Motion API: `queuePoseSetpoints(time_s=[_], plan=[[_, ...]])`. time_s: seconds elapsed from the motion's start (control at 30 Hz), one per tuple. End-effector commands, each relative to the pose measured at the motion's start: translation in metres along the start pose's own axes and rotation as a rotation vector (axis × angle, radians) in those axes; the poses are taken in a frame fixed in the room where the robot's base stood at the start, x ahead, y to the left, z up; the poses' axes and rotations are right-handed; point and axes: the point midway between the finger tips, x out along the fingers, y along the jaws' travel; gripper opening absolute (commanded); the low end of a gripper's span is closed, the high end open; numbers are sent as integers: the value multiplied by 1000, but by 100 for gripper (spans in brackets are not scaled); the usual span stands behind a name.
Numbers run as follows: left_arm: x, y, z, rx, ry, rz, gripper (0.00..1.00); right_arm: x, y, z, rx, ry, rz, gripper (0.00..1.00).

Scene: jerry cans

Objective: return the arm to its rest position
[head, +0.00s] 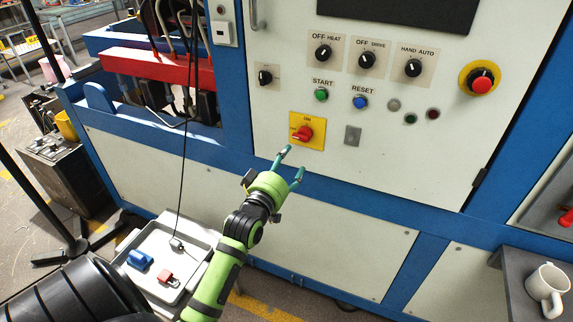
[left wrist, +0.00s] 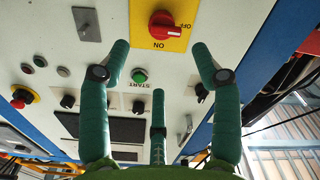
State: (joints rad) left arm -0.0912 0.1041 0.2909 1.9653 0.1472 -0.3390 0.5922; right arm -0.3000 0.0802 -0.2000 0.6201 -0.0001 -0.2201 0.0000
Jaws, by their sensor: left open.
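My left arm with its green gripper (head: 291,166) reaches up in front of the white control panel (head: 375,140) in the head view. The gripper is open and empty. It is just below the red rotary switch (head: 304,133) on its yellow plate, and no contact shows. In the left wrist view the spread teal fingers (left wrist: 158,62) face the panel, with the red switch (left wrist: 165,26) beyond and between the two upper fingertips. My right gripper is not in view.
A grey tray (head: 150,233) at lower left holds a blue object (head: 139,259) and a red padlock (head: 169,278). A white mug (head: 546,288) stands on a shelf at lower right. A red emergency button (head: 481,81) is on the panel's right. A black cable hangs down left of my arm.

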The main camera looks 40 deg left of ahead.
Motion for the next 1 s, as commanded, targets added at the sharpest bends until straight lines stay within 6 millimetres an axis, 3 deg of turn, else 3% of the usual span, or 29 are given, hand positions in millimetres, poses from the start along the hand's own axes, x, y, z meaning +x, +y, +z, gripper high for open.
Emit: queuePoseSetpoints(time_s=[0.43, 0.57, 0.67, 0.77, 0.87, 1.0], plan=[[0, 0, 0, 0, -1, -1, 64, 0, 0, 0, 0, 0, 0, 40], [1, -9, 20, 16, -39, -18, 64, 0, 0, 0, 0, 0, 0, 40], [-1, -29, 65, 57, -127, -55, 64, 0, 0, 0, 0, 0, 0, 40], [-12, -57, 129, 123, -257, -100, 64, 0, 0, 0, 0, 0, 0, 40], [-36, -87, 197, 200, -402, -139, 64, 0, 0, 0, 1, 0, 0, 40], [-86, -128, 284, 313, -604, -175, 64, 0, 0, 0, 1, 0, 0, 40]])
